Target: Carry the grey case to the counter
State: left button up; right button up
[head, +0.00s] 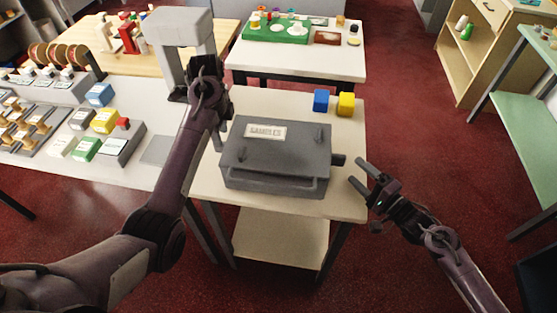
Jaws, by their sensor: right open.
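The grey case (272,171), with a "SAMPLES" label on its lid, lies shut and flat on a small pale table (347,118). A dark side handle (338,160) sticks out on its right. A bar handle runs along its front. My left gripper (221,133) is low at the case's left side; its own arm hides much of it, so I cannot tell whether it grips anything. My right gripper (363,181) is open and empty, just right of the right side handle and apart from it. A long white counter (60,178) stands at the left.
A blue block (321,100) and a yellow block (346,104) stand behind the case. The counter holds sample boxes (103,120), racks and a grey stand (183,50). Another white table (300,65) stands behind.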

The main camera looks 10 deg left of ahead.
aim_at(343, 166)
pick_arm(q)
notch_tip(343, 166, down, 6)
pick_arm(e)
jog(key=x, duration=0.6)
pick_arm(q)
grip_shut()
pick_arm(e)
jog(key=c, duration=0.9)
grip_shut()
pick_arm(q)
jog(key=shift+w+r, duration=0.1)
jog(key=shift+r, duration=0.1)
pick_arm(e)
jog(key=shift+r, duration=0.15)
